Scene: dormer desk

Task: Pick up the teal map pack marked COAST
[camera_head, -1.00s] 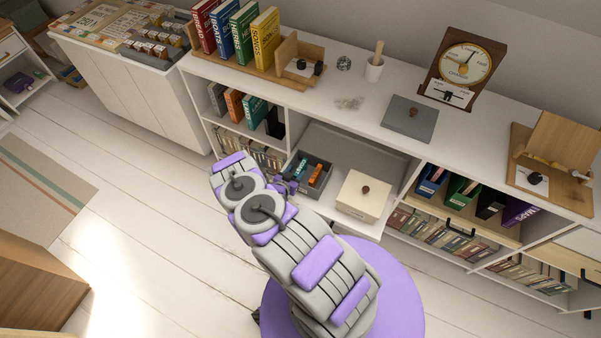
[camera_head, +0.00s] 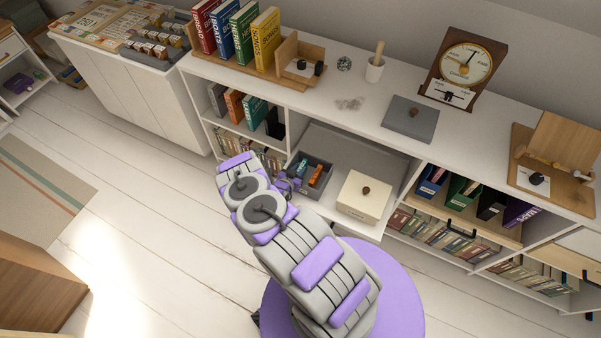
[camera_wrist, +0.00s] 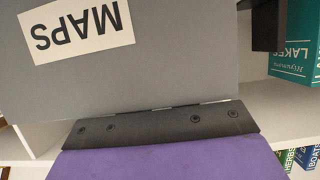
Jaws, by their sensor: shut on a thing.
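The teal map pack (camera_head: 301,167) stands in the open grey box (camera_head: 327,186) on the low shelf, left of an orange pack (camera_head: 315,175). Any COAST marking is too small to read. My gripper (camera_head: 287,187) is at the box's front left, apart from the teal pack. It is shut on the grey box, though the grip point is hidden. In the wrist view the box's grey wall (camera_wrist: 190,70) fills the upper middle. Its white MAPS label (camera_wrist: 83,29) appears upside down.
A cream lidded box (camera_head: 363,197) stands just right of the grey box. A teal LAKES book (camera_wrist: 294,50) shows at the wrist view's right. A grey lid (camera_head: 409,118) lies on the desk top. The floor in front is clear.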

